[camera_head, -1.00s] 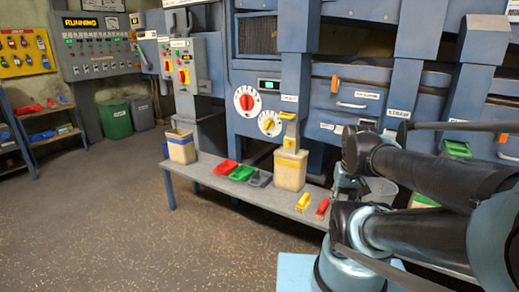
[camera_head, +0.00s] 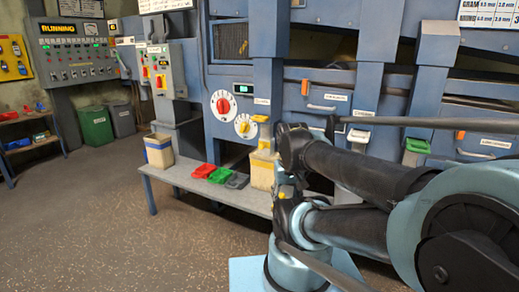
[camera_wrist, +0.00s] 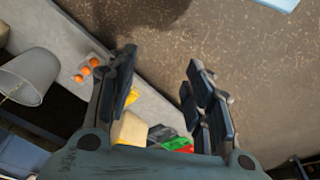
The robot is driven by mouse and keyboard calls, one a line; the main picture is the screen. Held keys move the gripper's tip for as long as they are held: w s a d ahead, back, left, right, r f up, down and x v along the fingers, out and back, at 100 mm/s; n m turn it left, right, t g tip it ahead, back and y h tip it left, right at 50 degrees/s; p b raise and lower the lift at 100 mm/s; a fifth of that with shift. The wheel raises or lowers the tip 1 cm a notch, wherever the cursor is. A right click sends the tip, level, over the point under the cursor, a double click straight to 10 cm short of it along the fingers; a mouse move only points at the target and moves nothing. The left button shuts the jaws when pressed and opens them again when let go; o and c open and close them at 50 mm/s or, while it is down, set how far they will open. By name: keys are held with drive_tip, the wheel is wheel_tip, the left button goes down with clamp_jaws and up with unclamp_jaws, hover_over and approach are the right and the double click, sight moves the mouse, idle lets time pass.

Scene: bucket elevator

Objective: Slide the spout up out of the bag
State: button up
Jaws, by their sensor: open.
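The bag (camera_head: 262,173), pale with a yellow band, stands on the bench below the machine. The yellow-topped spout (camera_head: 261,120) is above it, and my arm hides part of the bag's right side. Whether the spout's lower end is inside the bag cannot be made out. In the wrist view a pale block that looks like the bag (camera_wrist: 129,129) shows beyond the left finger. My gripper (camera_wrist: 161,72) is open and empty, its fingers wide apart over the floor and bench edge, clear of the bag.
The grey bench (camera_head: 183,178) holds a red tray (camera_head: 204,171), a green tray (camera_head: 220,175), a dark tray (camera_head: 237,181) and a cream bin (camera_head: 159,151). A grey bucket (camera_wrist: 28,78) and orange balls (camera_wrist: 88,69) show in the wrist view. The floor at left is clear.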

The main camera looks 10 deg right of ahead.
drive_tip(key=w+d+r+m+t+h, duration=0.1)
drive_tip(key=w+r+m+h, duration=0.15)
drive_tip(key=w, duration=0.85)
drive_tip(key=w+d+r+m+t+h, duration=0.1)
drive_tip(key=w+r+m+t+h, duration=0.15)
drive_tip(key=w, duration=0.95)
drive_tip(key=w+a+t+h, duration=0.2)
drive_tip(key=w+a, duration=0.2)
drive_tip(key=w, duration=0.6)
drive_tip(key=m+t, duration=0.2)
drive_tip(key=t, duration=0.1)
approach(261, 146)
drive_tip(key=shift+h, duration=0.3)
drive_tip(key=x, duration=0.9)
drive_tip(key=shift+w+a+f, duration=0.15)
drive_tip(key=shift+w+f, duration=0.05)
drive_tip(key=shift+f, duration=0.1)
clamp_jaws()
drive_tip(key=shift+r, duration=0.1)
